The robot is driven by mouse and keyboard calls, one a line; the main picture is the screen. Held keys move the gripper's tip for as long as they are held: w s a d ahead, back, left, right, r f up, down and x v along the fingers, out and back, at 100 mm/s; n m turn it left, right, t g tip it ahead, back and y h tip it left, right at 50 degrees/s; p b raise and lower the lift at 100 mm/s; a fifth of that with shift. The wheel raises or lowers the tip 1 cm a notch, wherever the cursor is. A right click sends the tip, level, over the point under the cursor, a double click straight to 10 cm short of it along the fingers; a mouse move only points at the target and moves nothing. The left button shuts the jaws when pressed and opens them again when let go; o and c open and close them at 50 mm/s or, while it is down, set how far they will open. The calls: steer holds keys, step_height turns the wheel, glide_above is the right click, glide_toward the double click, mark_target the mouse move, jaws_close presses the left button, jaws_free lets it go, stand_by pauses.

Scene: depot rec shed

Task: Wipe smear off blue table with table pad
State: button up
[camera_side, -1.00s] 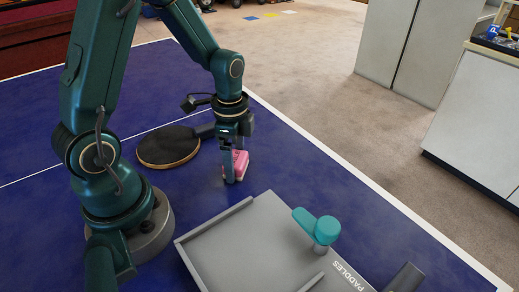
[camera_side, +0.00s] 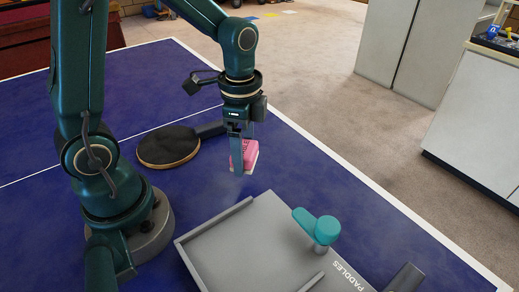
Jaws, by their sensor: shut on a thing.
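The pink table pad (camera_side: 250,152), with a pale underside, is held in my gripper (camera_side: 237,170). My gripper points down and is shut on the pad, and a finger hides its left part. The pad is over the blue table (camera_side: 310,165), between the black paddle and the grey tray. I cannot tell for certain whether its underside touches the surface. A faint, paler haze may lie on the blue surface just left of and below the pad, but I cannot make out a clear smear.
A black paddle (camera_side: 168,146) lies left of the pad, its handle toward my gripper. A grey tray (camera_side: 215,222) marked PADDLES stands in front, with a teal knob-like piece (camera_side: 318,226) on it. Blue table to the right is clear up to the white edge line.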

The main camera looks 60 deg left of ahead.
steer(key=shift+r, duration=1.25)
